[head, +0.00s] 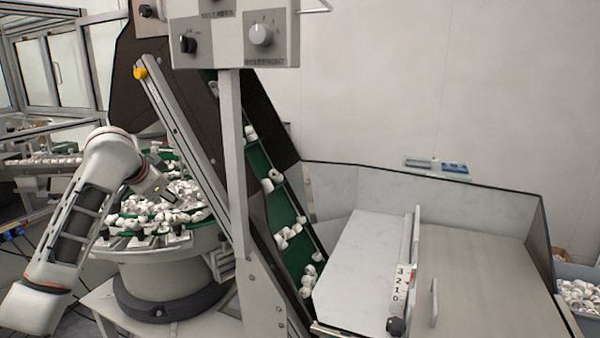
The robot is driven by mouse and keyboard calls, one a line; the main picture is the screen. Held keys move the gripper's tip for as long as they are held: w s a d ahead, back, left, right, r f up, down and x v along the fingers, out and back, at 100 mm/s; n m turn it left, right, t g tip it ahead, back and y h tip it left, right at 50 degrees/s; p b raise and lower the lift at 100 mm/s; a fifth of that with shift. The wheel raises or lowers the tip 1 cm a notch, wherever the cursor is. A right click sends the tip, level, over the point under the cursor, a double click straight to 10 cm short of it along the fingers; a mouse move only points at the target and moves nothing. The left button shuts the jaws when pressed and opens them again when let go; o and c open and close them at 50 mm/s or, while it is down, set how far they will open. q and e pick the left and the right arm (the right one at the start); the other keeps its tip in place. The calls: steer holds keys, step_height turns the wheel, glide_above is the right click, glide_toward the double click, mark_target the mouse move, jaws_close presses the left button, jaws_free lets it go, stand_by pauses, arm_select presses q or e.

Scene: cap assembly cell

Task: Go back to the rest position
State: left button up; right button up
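My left arm comes in from the left, bent at the elbow. Its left gripper (168,195) is small and dark here, over the round bowl (165,256) that holds many white caps (190,190). Its fingers blend into the caps behind, so I cannot tell whether they are open or shut, or whether they touch anything. My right arm and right gripper are not in view.
A green cleated conveyor (282,215) with white caps rises beside a metal post (235,165). A control box (235,40) hangs above. A large hopper (480,275) with a hinged panel stands at right. A bin of caps (578,296) stands at the far right.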

arm_select(q)
steer(key=s+d+f, duration=0.1)
steer(key=s+f, duration=0.4)
steer(key=f, duration=0.4)
steer(key=s+d+f+g+y, duration=0.1)
steer(key=s+f, duration=0.5)
steer(key=f, duration=0.3)
steer(key=s+d+f, duration=0.1)
steer(key=s+f, duration=0.4)
steer(key=f, duration=0.4)
steer(key=s+a+f+g+y, duration=0.1)
steer(key=s+a+f, duration=0.15)
steer(key=s, duration=0.65)
steer(key=s+a+f+y, duration=0.1)
steer(key=s+f, duration=0.2)
steer(key=s, duration=0.6)
steer(key=s+a+f+g+y, duration=0.1)
steer(key=s+a+f, duration=0.1)
steer(key=s, duration=0.8)
steer(key=d+f+n+t+h, duration=0.3)
steer(key=d+f+h, duration=0.3)
steer(key=d+f, duration=0.8)
steer(key=shift+w+f+n, duration=0.35)
steer(key=shift+f+n, duration=0.15)
steer(key=shift+f, duration=0.8)
